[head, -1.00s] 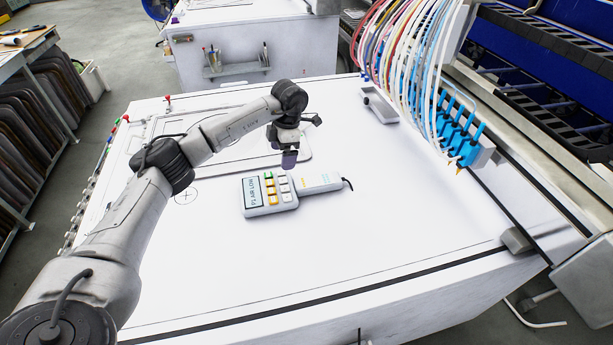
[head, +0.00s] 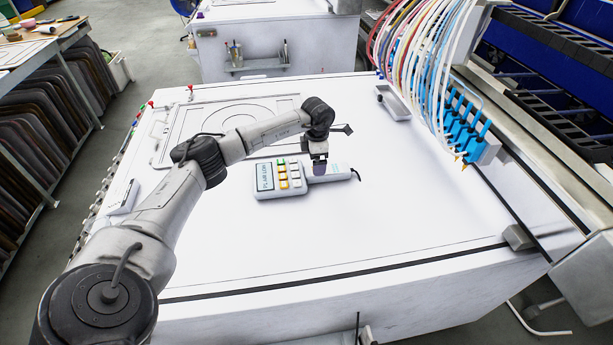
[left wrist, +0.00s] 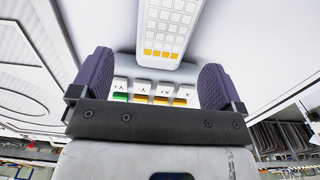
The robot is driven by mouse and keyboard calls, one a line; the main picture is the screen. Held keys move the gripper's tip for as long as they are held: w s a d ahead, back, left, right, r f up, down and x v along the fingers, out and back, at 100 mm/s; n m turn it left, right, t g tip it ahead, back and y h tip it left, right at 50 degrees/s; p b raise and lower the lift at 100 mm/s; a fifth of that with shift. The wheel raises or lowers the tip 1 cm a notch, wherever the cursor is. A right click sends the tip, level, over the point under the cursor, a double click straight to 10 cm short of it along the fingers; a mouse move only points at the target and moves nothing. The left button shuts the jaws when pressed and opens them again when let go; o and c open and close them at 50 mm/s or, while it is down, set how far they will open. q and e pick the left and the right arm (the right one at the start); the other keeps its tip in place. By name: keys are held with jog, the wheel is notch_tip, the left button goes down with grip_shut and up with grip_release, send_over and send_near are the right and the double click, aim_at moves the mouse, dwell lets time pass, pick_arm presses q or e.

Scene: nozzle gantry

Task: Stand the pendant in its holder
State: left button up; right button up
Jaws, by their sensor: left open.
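The pendant (head: 266,185), a pale grey hand unit with a screen, coloured keys and a narrower handle, lies flat on the white table. A short dark cable comes out of the handle's right end. My left gripper (head: 319,168) is over the handle, near where it meets the wider key section. In the left wrist view my left gripper (left wrist: 157,75) is open, with one purple finger on each side of the pendant (left wrist: 166,28). I cannot tell whether the fingers touch it. I cannot pick out the holder with certainty. My right gripper is not in view.
A small grey tray (head: 394,103) sits at the table's back right. Blue nozzles (head: 468,125) with many hoses hang at the right. A white bracket-like piece (head: 124,196) is at the table's left edge. The table front (head: 350,240) is clear.

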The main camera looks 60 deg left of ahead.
aim_at(303, 176)
pick_arm(q)
jog(key=shift+s+d+f+b, duration=0.1)
jog(key=shift+f+b, duration=0.2)
jog(key=shift+f, duration=1.05)
jog(key=shift+d+f+b, duration=0.1)
jog(key=shift+f+b, duration=0.15)
jog(key=shift+f, duration=1.1)
jog(key=shift+a, duration=0.1)
jog(key=shift+c, duration=0.2)
